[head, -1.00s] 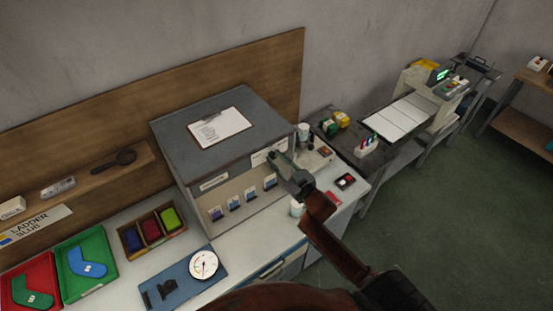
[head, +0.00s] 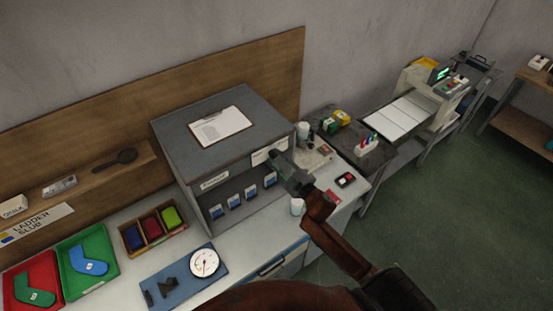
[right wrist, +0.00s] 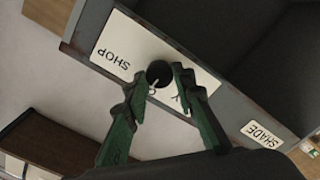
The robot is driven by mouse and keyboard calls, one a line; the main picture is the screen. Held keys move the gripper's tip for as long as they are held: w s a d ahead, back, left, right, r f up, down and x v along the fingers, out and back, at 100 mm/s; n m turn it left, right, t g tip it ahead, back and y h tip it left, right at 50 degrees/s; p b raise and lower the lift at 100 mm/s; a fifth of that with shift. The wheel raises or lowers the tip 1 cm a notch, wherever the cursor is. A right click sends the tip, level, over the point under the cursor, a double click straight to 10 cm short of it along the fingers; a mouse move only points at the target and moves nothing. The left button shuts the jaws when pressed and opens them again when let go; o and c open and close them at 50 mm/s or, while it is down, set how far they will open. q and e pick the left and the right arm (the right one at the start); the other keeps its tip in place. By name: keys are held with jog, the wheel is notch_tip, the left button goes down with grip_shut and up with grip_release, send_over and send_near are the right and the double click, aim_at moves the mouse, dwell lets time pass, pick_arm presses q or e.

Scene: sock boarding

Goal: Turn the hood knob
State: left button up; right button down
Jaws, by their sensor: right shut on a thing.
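The hood is a grey box (head: 180,140) on the bench, open at the front, with a dark interior. In the right wrist view its front rail (right wrist: 86,22) carries a white plate (right wrist: 122,47) reading SHOP, the rest of its lettering partly covered. The round black knob (right wrist: 159,73) sits on this plate. My right gripper (right wrist: 158,84) has its green fingers on both sides of the knob and is shut on it. In the head view the right gripper (head: 277,160) is at the hood's right front corner and hides the knob. My left gripper is not in view.
Several blue-and-white cards (head: 234,200) stand inside the hood. A clipboard (head: 220,127) lies on top. A blue board with a dial (head: 205,262), a divided bin (head: 152,228) and red and green trays (head: 64,262) are to the left.

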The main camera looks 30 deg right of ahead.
dwell(0.4)
jog(key=c, duration=1.6)
grip_release()
jog(key=shift+s, duration=0.15)
jog(key=s, duration=0.7)
jog(key=s+d, duration=0.1)
jog(key=s, duration=0.3)
jog(key=shift+s, duration=0.35)
